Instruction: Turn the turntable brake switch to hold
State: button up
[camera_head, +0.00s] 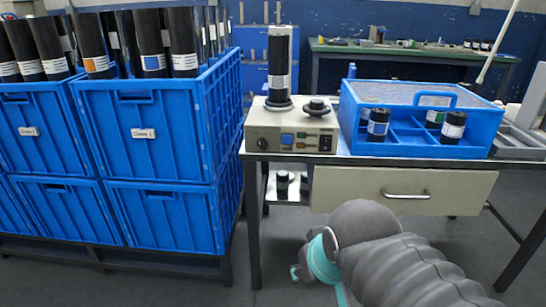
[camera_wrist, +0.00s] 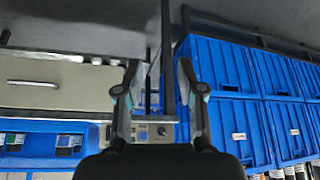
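The beige turntable unit (camera_head: 268,119) stands at the left end of the workbench, with a black labelled roll (camera_head: 279,68) upright on it and a black knob (camera_head: 317,107) on top at right. Its front panel has a dark round knob (camera_head: 262,143), a blue square part (camera_head: 287,138) and a dark switch (camera_head: 325,142). Labels are too small to read, so I cannot tell which is the brake switch. In the upside-down wrist view, the unit's panel (camera_wrist: 143,133) shows beyond my gripper (camera_wrist: 158,75). My gripper is open and empty, apart from the panel.
Stacked blue crates (camera_head: 150,140) with black rolls stand left of the bench. A blue divided tray (camera_head: 400,147) with several small rolls sits right of the unit. A drawer (camera_head: 350,189) with a metal handle hangs below the benchtop. Dark bench legs (camera_head: 254,225) reach the floor.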

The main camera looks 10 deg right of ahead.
jog(key=w+a+r+n+t+y+b, duration=0.1)
jog(key=w+a+n+t, duration=0.15)
jog(key=w, duration=0.55)
jog(key=w+a+r+n+t+y+b, duration=0.1)
jog(key=w+a+t, duration=0.25)
jog(key=w, duration=0.45)
jog(key=m+t+h+b, duration=0.1)
jog(key=t+h+b, duration=0.1)
jog(key=t+h, duration=0.5)
send_near(262, 146)
jog(key=shift+g+h, duration=0.3)
jog(key=shift+g, duration=0.4)
jog(key=x, duration=0.9)
jog(key=shift+a+r, duration=0.25)
jog(key=shift+r, duration=0.1)
grip_shut()
